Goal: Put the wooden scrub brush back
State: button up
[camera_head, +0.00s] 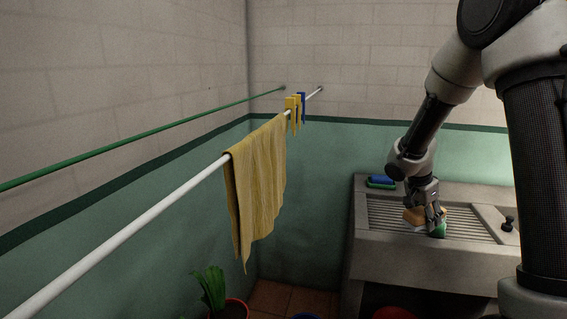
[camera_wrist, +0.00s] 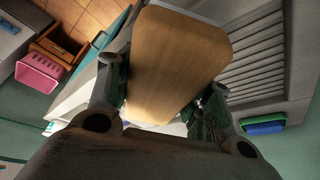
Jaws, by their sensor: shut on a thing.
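The wooden scrub brush (camera_wrist: 172,62) fills the middle of the wrist view, with its plain tan wooden face towards the camera. My gripper (camera_wrist: 160,85) is shut on it, one finger against each side. In the head view my gripper (camera_head: 430,208) points down over the ribbed part of the stone sink (camera_head: 480,254), and the brush's tan wood (camera_head: 412,215) shows beside the fingers. The brush's bristle side is hidden in the wrist view. I cannot tell whether the brush touches the sink.
A blue block on a green base (camera_head: 381,182) sits at the sink's back left corner. A black knob (camera_head: 507,224) is to the right. A white rail (camera_head: 130,225) carries a yellow cloth (camera_head: 258,185). A pink basket (camera_wrist: 40,72) shows in the wrist view.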

jog(key=a+f+n+t+y, duration=0.1)
jog(key=a+n, duration=0.2)
jog(key=w+a+f+n+y, duration=0.1)
jog(key=a+n, duration=0.2)
jog(key=n, duration=0.1)
jog(key=w+a+f+n+t+y, duration=0.1)
jog(key=a+n, duration=0.2)
jog(key=a, duration=0.1)
jog(key=shift+w+f+n+t, duration=0.15)
jog(key=shift+n+t, duration=0.15)
jog(key=shift+n, duration=0.1)
jog(key=n, duration=0.1)
jog(key=a, duration=0.1)
jog(key=a+n+y, duration=0.1)
jog(key=shift+w+a+f+n, duration=0.15)
jog(key=shift+w+f+n, duration=0.15)
jog(key=shift+f, duration=0.1)
jog(key=shift+w+a, duration=0.1)
jog(key=shift+a, duration=0.05)
jog(key=shift+w+r, duration=0.1)
jog(key=shift+s, duration=0.2)
